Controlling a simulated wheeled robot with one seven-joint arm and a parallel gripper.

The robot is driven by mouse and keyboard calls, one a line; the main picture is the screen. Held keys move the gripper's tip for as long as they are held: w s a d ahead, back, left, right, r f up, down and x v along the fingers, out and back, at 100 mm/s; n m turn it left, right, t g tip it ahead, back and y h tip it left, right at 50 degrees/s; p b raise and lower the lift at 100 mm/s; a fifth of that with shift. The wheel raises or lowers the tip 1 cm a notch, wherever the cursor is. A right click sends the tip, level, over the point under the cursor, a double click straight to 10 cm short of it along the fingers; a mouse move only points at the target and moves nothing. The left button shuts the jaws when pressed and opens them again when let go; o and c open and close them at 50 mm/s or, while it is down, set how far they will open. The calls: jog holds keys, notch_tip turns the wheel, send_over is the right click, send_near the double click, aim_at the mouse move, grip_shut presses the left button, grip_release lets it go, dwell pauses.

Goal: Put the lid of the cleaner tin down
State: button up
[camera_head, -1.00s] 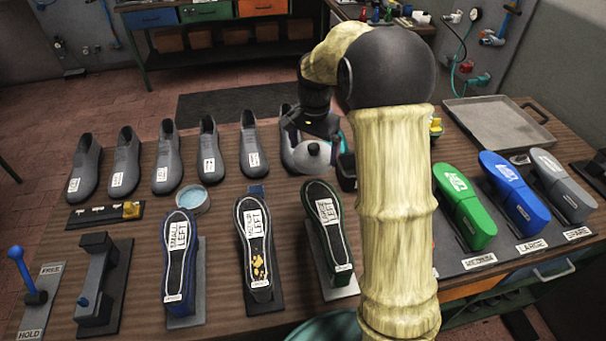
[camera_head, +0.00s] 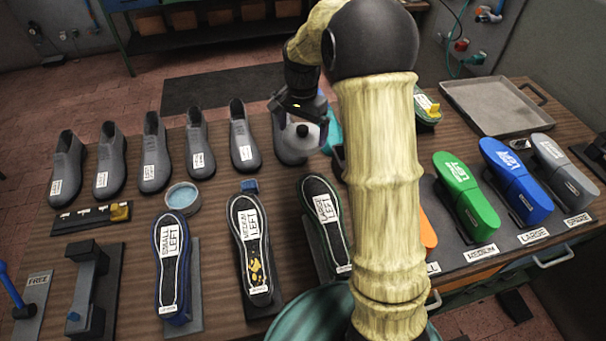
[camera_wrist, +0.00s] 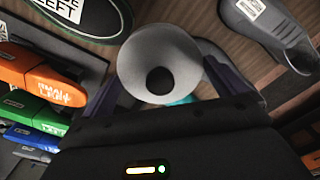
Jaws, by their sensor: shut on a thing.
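The lid (camera_head: 299,139) is a grey disc with a dark knob, and it also fills the middle of the wrist view (camera_wrist: 150,50). My gripper (camera_head: 302,112) is shut on the lid and holds it above the bench, in front of a grey shoe. In the wrist view the fingers (camera_wrist: 170,88) lie on both sides of the knob. The cleaner tin (camera_head: 182,197) stands open on the bench to the left, with pale blue content showing. It is apart from the lid.
Grey shoes (camera_head: 240,140) stand in a row along the back. Blue, black and green-edged soles on stands (camera_head: 247,240) fill the front. Green and blue blocks (camera_head: 515,180) and a metal tray (camera_head: 495,108) are at right. A little bare wood (camera_head: 215,225) shows beside the tin.

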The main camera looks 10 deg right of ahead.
aim_at(302, 141)
notch_tip(302, 141, down, 12)
jog(key=shift+f+p, duration=0.2)
jog(key=shift+p, duration=0.85)
jog(key=shift+f+p, duration=0.45)
jog(key=shift+f, duration=1.45)
jog(key=shift+f, duration=0.1)
jog(key=shift+f, duration=0.1)
jog(key=o, duration=0.4)
jog(key=shift+c, duration=0.2)
notch_tip(302, 141, up, 12)
jog(key=b, duration=0.2)
jog(key=shift+r+b, duration=0.2)
jog(key=shift+b, duration=0.2)
